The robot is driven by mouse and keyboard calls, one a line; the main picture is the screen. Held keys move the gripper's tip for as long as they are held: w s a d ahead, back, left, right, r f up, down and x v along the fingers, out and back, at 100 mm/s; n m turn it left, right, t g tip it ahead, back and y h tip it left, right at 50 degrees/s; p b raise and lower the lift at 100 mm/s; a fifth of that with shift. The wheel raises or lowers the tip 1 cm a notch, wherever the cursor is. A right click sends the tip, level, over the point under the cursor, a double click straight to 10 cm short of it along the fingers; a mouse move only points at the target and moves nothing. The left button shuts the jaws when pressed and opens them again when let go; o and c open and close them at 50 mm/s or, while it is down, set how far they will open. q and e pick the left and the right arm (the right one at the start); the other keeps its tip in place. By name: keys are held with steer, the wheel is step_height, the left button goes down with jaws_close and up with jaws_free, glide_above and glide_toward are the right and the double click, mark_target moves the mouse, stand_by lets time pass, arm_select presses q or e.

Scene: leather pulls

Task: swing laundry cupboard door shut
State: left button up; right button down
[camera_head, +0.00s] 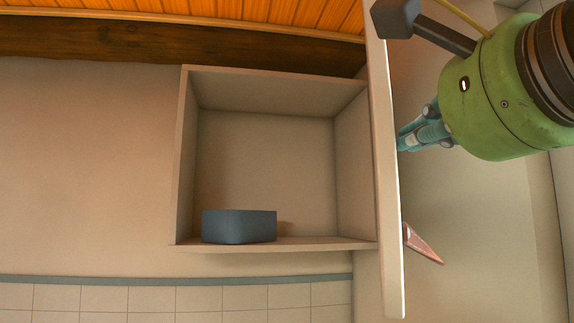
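The laundry cupboard (187,160) is a pale open box on the wall. Its door (385,200) stands wide open at the cupboard's right side, seen almost edge-on. A brown leather pull (421,243) sticks out from the door's outer face, low down. My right gripper (408,138), teal on a green wrist, is at the outer side of the door, above the pull. Its tips are close to the door or partly hidden behind its edge; I cannot tell whether they touch, or whether the fingers are open. My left gripper is not in view.
A dark grey box (239,226) stands inside the cupboard at the lower left, within its walls. The doorway side of the cupboard is clear. An orange slatted ceiling (220,12) and dark wooden beam (90,40) run above; wall tiles (150,298) are below.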

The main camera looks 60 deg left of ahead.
steer(key=s+a, duration=0.4)
steer(key=shift+s+a, duration=0.1)
stand_by(0.3)
